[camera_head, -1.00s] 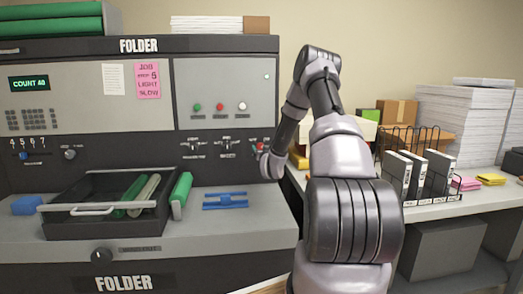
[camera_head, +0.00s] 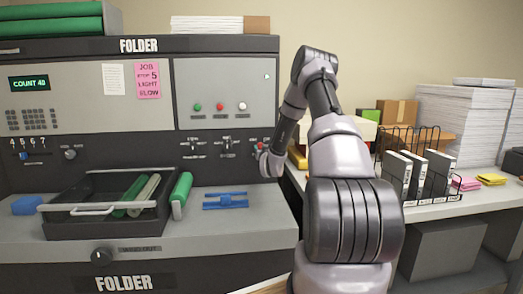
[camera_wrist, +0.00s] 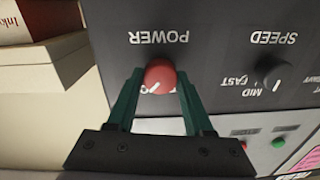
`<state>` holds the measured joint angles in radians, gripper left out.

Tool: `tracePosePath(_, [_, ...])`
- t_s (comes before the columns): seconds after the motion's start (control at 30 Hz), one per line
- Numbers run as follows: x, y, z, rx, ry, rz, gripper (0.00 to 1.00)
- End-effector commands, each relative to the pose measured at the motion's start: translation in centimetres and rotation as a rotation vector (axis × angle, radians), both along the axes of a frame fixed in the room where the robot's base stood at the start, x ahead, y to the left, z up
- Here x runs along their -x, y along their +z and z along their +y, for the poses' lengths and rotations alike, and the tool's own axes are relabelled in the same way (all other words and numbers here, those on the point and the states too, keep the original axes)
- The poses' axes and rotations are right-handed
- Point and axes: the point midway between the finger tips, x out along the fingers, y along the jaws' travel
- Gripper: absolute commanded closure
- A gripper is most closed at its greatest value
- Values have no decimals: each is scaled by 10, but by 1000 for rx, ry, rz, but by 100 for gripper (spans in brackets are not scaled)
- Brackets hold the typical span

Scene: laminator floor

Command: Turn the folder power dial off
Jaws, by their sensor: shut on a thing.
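The red round power dial (camera_wrist: 161,72) sits under the word POWER on the dark folder panel, upside down in the wrist view. Its white pointer line aims down and left in that picture; the lettering behind it is mostly covered. My gripper (camera_wrist: 160,78) has its two green fingers on either side of the dial and is shut on it. In the head view my gripper (camera_head: 266,162) is at the right end of the folder's (camera_head: 125,120) dark control strip, where a bit of red shows at the dial.
The speed dial (camera_wrist: 271,75) is beside the power dial. A cream box (camera_wrist: 45,68) stands close on the other side in the wrist view. A dark tray (camera_head: 100,225) with green rolls and a blue piece (camera_head: 225,201) lie on the folder's ledge. A wire rack (camera_head: 432,190) stands at right.

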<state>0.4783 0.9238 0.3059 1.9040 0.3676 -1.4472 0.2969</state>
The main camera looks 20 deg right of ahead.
Motion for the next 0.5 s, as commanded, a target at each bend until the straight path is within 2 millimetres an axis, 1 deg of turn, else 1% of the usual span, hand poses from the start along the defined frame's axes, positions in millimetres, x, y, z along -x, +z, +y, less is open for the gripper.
tracePosePath(0.27, [0, 0, 2, 179, 2, 51, 100])
tracePosePath(0.5, [-1, 1, 2, 396, 3, 112, 100])
